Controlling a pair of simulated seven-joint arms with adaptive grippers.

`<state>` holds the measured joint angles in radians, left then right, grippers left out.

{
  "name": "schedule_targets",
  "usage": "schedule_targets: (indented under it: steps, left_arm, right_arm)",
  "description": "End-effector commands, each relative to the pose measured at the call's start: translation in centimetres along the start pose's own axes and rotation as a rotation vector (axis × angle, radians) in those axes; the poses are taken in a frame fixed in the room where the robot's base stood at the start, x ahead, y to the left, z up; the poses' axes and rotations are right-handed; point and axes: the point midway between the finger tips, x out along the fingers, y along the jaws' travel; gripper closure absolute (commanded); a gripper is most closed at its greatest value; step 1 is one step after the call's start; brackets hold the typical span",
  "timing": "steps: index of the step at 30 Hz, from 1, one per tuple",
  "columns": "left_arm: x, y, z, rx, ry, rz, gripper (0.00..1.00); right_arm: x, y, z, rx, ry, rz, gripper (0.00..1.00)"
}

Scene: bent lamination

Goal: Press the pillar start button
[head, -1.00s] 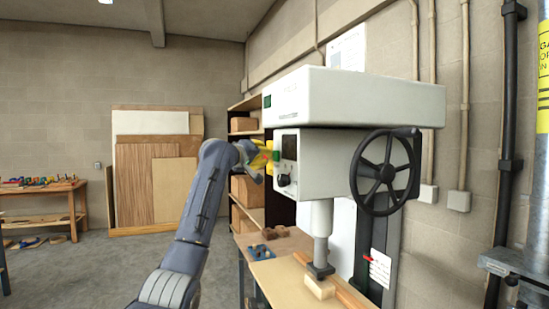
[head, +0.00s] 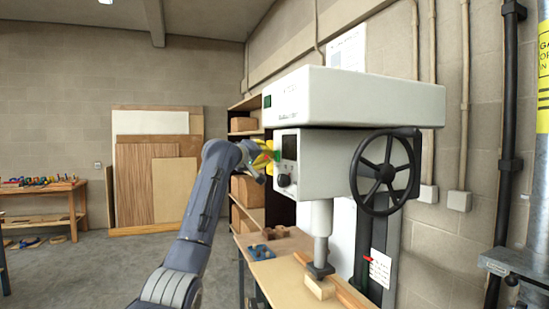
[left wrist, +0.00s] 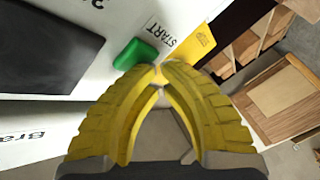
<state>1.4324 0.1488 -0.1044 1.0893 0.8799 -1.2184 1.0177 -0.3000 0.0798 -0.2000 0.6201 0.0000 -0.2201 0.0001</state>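The green start button (left wrist: 136,54) sticks out of the white face of the machine (head: 345,98) in the left wrist view, beside a label reading START (left wrist: 172,41). My left gripper (left wrist: 158,72) has its yellow fingers with the tips together and nothing seen between them. The tips are right by the button's lower right end; I cannot tell whether they touch it. In the head view my left gripper (head: 266,154) is at the machine's left side, and the button is mostly hidden. My right gripper is not in view.
A dark panel (left wrist: 50,47) lies left of the button. The machine has a black handwheel (head: 384,172) and a knob (head: 284,180). Its ram stands over a wooden block (head: 319,288) on the bench. Shelves (head: 247,190) with boxes stand behind my gripper.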

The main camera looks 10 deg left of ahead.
Motion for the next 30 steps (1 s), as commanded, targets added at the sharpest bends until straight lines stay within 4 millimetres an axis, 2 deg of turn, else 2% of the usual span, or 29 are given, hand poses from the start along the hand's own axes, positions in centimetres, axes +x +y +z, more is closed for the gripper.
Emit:
schedule_targets:
  steps: [19, 30]
  left_arm:
    - [0.2, 0.1, 0.2, 0.0, -0.001, 0.0, 1.0]
    - [-0.9, -0.5, -0.5, 0.0, 0.0, 0.0, 1.0]
  right_arm:
    - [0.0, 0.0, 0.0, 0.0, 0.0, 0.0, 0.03]
    - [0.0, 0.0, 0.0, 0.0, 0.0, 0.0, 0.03]
